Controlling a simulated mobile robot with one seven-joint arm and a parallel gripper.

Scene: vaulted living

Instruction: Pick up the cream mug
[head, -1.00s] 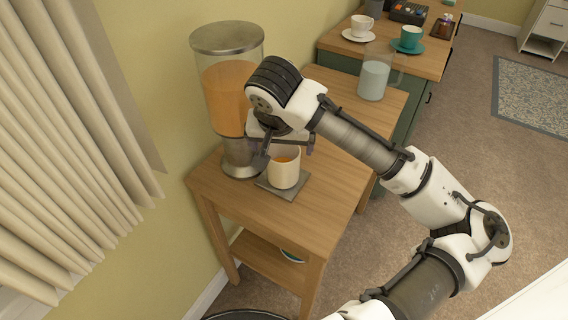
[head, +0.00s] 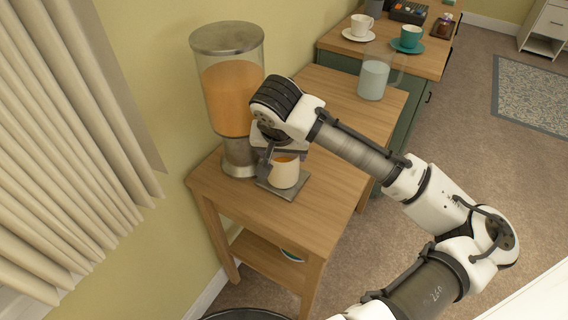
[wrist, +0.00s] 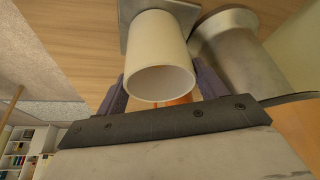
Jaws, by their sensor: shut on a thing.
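My gripper (head: 279,164) is lowered at the mug from above. In the wrist view, its two dark fingers (wrist: 161,92) lie on either side of the mug's rim, closed against it. The far finger is mostly hidden behind the hand and mug in the head view.
A tall dispenser (head: 231,95) of orange liquid stands close on the left of the mug. A glass pitcher (head: 373,79) stands at the table's far end. Beyond are a white cup (head: 360,27) and a teal cup (head: 410,38) on saucers. The table's front part is clear.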

